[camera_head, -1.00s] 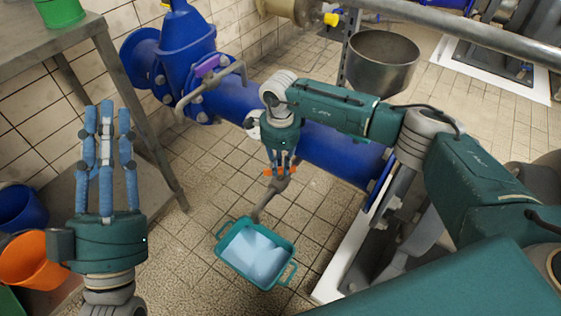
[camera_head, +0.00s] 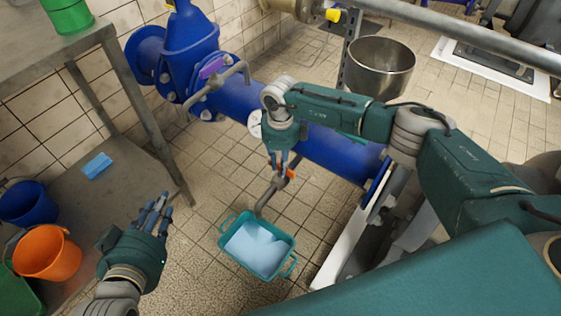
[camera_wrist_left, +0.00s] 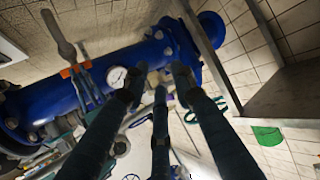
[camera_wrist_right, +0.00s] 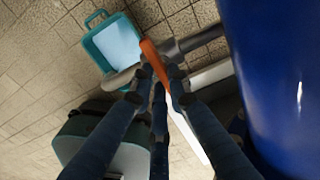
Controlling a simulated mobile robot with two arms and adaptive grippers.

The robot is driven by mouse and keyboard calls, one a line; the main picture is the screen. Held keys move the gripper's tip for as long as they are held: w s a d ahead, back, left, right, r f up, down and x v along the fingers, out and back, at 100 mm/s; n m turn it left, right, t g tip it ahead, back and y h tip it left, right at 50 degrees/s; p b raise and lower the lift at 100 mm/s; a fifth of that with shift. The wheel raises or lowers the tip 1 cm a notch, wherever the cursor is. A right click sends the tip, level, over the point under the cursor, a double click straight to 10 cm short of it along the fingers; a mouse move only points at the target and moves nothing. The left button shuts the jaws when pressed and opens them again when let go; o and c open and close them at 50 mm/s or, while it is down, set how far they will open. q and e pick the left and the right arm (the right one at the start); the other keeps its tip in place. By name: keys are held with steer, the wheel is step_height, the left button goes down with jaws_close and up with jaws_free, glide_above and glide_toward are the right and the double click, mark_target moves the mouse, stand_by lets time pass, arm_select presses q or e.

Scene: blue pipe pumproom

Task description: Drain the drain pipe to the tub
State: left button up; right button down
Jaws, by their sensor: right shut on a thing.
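The grey drain pipe (camera_head: 266,197) comes off the underside of the big blue pipe (camera_head: 335,155) and bends down over the teal tub (camera_head: 229,259). The tub stands on the floor and holds something light blue; I cannot make out a falling stream. My right gripper (camera_head: 280,170) is shut on the orange valve handle (camera_head: 291,173) of the drain pipe. In the right wrist view the handle (camera_wrist_right: 153,60) lies at the fingertips, with the tub (camera_wrist_right: 92,58) beyond. My left gripper (camera_head: 157,207) is empty, its fingers apart in the left wrist view (camera_wrist_left: 158,85).
A metal table (camera_head: 120,88) stands at left with a green container (camera_head: 68,14) on top. A blue sponge (camera_head: 97,165), a blue bucket (camera_head: 22,203) and an orange bucket (camera_head: 48,254) are lower. A steel funnel (camera_head: 380,68) stands behind my right arm.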

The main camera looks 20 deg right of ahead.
arm_select(q)
steer(key=shift+s+a+f+g, duration=0.2)
steer(key=shift+s+f+g, duration=0.15)
steer(key=shift+f, duration=0.25)
arm_select(e)
steer(key=shift+w, duration=0.1)
steer(key=c, duration=1.7)
jaws_free()
steer(key=shift+o, duration=0.2)
steer(key=shift+r, duration=0.1)
step_height(320, 180, up, 12)
arm_select(q)
steer(key=shift+s, duration=0.1)
